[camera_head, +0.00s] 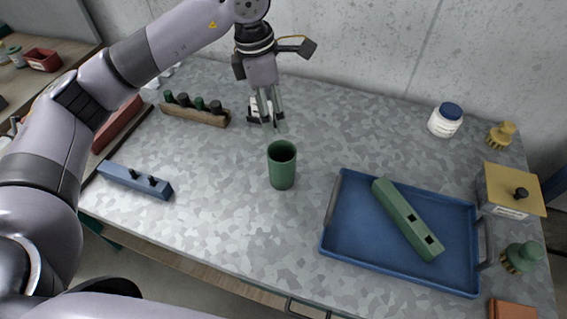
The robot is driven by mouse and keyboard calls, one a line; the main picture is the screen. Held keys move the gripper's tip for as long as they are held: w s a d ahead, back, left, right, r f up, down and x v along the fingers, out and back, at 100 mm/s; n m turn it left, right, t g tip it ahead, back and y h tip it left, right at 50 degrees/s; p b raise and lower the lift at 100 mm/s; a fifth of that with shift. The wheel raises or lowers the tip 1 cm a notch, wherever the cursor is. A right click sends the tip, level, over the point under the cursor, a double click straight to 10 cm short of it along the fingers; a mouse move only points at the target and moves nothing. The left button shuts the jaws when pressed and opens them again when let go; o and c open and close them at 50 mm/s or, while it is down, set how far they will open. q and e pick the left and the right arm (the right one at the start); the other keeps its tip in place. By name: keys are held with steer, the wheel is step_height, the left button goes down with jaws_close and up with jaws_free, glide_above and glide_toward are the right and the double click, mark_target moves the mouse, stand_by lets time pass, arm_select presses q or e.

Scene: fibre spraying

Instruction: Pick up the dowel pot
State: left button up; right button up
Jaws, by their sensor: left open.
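A green cylindrical pot (282,172), which I take to be the dowel pot, stands upright in the middle of the grey speckled worktop (240,235). Its open top faces up and looks empty from here. My left gripper (272,124) hangs pointing down behind the pot, a little left of it in the picture. It is open, with nothing between its fingers, and appears apart from the pot. A small white object (254,106) is partly hidden behind the fingers. My right gripper is not in view.
A blue tray (345,240) holding a green block with square holes (408,220) lies right of the pot. A white jar (445,122) and yellow box (513,188) stand far right.

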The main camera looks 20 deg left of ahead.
arm_select(q)
steer(key=p, duration=0.4)
glide_toward(284, 160)
steer(key=shift+s+d+f, duration=0.7)
steer(key=shift+s+f, duration=0.05)
steer(key=shift+s, duration=0.15)
steer(key=shift+f+p, duration=0.2)
steer(key=shift+p, duration=0.3)
steer(key=f+p, duration=0.1)
steer(key=f, duration=0.1)
steer(key=d+f+p, duration=0.1)
steer(key=f, duration=0.1)
steer(key=shift+s+f+p, duration=0.1)
steer(key=shift+s+p, duration=0.05)
steer(key=shift+p, duration=0.15)
steer(key=shift+f, duration=0.3)
steer(key=shift+c, duration=0.2)
steer(key=c, duration=1.3)
steer(key=shift+r, duration=0.1)
